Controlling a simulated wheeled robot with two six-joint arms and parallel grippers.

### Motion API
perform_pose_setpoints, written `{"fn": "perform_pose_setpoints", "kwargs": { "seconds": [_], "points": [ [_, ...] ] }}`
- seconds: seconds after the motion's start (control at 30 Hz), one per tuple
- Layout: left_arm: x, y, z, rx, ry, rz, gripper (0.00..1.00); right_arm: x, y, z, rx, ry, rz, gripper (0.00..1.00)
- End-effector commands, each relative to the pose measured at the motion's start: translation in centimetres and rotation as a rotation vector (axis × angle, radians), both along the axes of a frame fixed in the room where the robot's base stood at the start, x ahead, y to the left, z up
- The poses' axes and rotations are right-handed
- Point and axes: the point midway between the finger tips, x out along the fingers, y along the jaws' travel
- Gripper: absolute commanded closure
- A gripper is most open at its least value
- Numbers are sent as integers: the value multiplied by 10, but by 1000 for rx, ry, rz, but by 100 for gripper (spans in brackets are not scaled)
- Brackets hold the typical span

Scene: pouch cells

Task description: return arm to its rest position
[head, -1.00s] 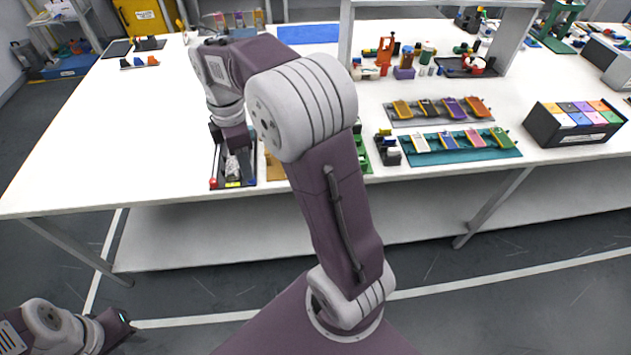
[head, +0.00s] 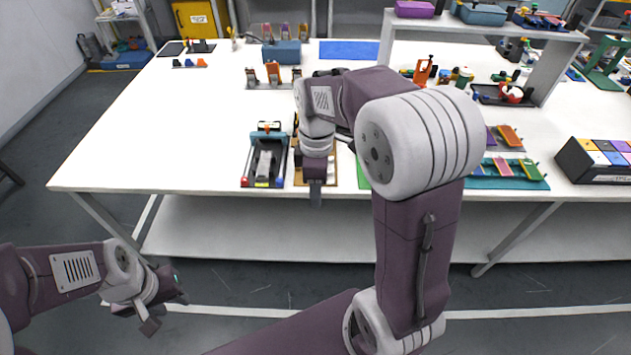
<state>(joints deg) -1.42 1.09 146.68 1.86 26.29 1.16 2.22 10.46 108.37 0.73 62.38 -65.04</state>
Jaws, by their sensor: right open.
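My right arm crosses the middle of the head view, bent at a large grey elbow. Its gripper (head: 316,195) points down at the table's front edge, just right of a black fixture (head: 248,165). It is open, seen nearly edge-on, with nothing visible in it. A pale grey piece (head: 265,163) lies in the fixture. My left gripper (head: 140,318) hangs low at the left, in front of the table and apart from it. Nothing shows in it, and its finger gap is unclear.
A tan board (head: 301,178) and a green board (head: 362,178) lie partly behind my right arm. A teal rack (head: 510,183) and a black box with coloured tops (head: 590,170) stand at the right. The white table (head: 150,130) is clear at the left.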

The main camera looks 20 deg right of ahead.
Motion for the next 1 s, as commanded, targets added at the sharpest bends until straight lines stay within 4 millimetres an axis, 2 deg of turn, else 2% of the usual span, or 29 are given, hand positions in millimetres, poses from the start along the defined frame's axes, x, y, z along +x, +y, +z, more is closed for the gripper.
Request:
{"fn": "perform_pose_setpoints", "kwargs": {
  "seconds": [0.17, 0.23, 0.27, 0.37, 0.47, 0.5, 0.6, 0.7, 0.8, 1.0],
  "points": [
    [0, 0, 0, 0, 0, 0, 64, 0, 0, 0, 0, 0, 0, 55],
    [0, 0, 3, 0, 0, 0, 64, 1, 2, 6, 0, -10, 9, 55],
    [0, 0, 5, 0, 0, 0, 64, -4, 5, 9, 0, -8, 16, 55],
    [0, 0, 8, 0, 0, 0, 64, -41, 12, -9, 2, 43, -8, 55],
    [0, 0, 11, 0, 0, 0, 64, -78, 18, -40, -7, 36, -280, 55],
    [0, 0, 12, 0, 0, 0, 64, -89, 19, -52, -8, 21, -418, 55],
    [0, 0, 11, 0, 0, 0, 64, -104, 19, -74, 0, -19, -739, 55],
    [0, 0, 11, 0, 0, 0, 64, -101, 19, -82, 25, -64, -974, 55],
    [0, 0, 11, 0, 0, 0, 64, -90, 19, -81, 49, -97, -1090, 55],
    [0, 0, 11, 0, 0, 0, 64, -90, 19, -81, 51, -97, -1118, 55]
  ]
}}
